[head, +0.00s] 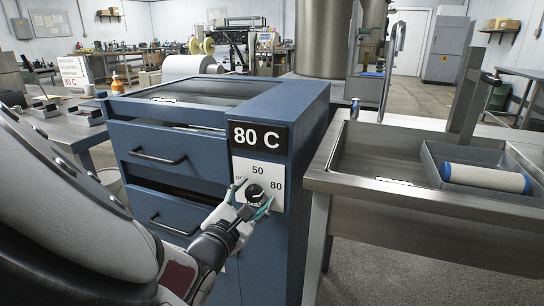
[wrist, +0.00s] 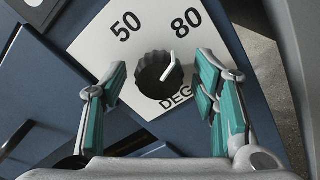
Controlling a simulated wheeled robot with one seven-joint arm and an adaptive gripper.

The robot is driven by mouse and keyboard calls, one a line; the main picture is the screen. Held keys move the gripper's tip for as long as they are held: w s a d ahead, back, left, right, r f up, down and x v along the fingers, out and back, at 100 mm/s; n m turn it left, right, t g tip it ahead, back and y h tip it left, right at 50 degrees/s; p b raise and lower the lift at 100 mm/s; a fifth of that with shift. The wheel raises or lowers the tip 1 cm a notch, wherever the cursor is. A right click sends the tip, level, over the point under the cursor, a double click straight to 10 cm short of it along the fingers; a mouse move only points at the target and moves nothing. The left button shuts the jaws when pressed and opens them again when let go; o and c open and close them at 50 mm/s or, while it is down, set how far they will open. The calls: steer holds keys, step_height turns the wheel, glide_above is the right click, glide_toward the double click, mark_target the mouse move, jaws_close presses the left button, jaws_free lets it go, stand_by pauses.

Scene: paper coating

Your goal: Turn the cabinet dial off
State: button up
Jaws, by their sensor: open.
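The black ridged dial (head: 255,192) is on a white plate on the front of the blue cabinet (head: 290,108). In the wrist view the dial (wrist: 152,70) has a white pointer line aimed roughly toward the 80 mark. The plate (wrist: 95,42) shows 50 and 80; the off mark at its left is partly covered in the head view. My gripper (head: 251,197) is open in front of the dial. In the wrist view its teal-padded fingers (wrist: 160,78) stand on either side of the dial, with gaps showing on both sides.
A black sign reading 80 C (head: 259,136) is above the plate. Cabinet drawers with dark handles (head: 158,157) are to the left, one slightly open. A steel sink (head: 385,150) with a tray holding a white roller (head: 485,178) stands close on the right.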

steer(key=c, duration=1.2)
steer(key=shift+o, duration=0.2)
